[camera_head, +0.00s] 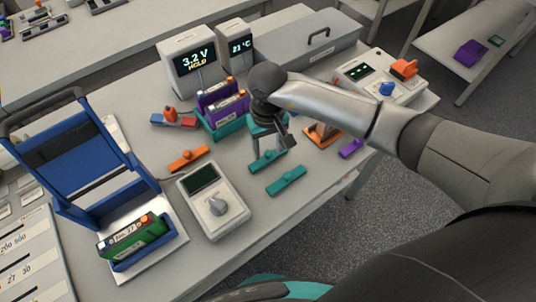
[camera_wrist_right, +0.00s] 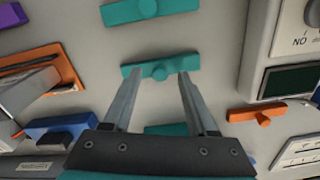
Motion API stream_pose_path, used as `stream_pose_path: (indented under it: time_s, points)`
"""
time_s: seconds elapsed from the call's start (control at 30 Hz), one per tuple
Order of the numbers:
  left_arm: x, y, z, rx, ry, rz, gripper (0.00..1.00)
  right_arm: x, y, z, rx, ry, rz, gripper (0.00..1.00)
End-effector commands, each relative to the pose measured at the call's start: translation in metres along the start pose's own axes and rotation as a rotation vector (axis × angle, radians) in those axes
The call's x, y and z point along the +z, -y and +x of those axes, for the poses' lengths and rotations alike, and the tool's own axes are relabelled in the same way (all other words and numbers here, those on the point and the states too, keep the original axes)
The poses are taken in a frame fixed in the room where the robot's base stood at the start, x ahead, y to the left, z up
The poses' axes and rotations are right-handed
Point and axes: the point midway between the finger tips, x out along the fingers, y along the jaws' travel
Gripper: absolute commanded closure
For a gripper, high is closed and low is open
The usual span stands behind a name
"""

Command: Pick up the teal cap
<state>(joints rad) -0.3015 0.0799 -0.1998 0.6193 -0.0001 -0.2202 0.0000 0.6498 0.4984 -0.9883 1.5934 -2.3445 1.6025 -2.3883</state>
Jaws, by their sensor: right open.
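Two teal caps, bars with a round knob in the middle, lie on the table. The one nearer my right gripper (camera_head: 272,143) is a teal cap (camera_head: 266,161), also in the wrist view (camera_wrist_right: 160,68). The other teal cap (camera_head: 287,180) lies closer to the table's front edge and shows at the top of the wrist view (camera_wrist_right: 150,10). My right gripper points down, open and empty. In the wrist view its fingertips (camera_wrist_right: 157,74) appear on either side of the nearer cap's knob; whether they touch it I cannot tell. My left gripper is not in view.
A grey meter with a knob (camera_head: 213,205) stands left of the caps. An orange cap (camera_head: 188,158) and a purple cap (camera_head: 351,148) lie nearby. A teal holder (camera_head: 222,128) with purple cells and an orange tray (camera_head: 323,136) stand close to the gripper.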

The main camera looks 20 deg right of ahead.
Motion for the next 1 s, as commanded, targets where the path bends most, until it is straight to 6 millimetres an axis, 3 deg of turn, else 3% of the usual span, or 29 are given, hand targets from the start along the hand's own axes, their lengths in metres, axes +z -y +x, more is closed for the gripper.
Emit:
stream_pose_path:
  time_s: [0.33,0.83,1.0]
  points:
    - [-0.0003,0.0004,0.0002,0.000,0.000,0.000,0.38,-0.0002,0.0002,0.0092,0.000,-0.001,-0.001,0.42]
    - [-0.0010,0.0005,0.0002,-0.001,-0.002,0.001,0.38,-0.0002,0.0000,0.0089,0.000,-0.001,-0.001,0.98]
    - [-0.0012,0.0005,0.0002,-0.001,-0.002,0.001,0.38,-0.0002,0.0000,0.0089,0.000,-0.001,-0.001,1.00]
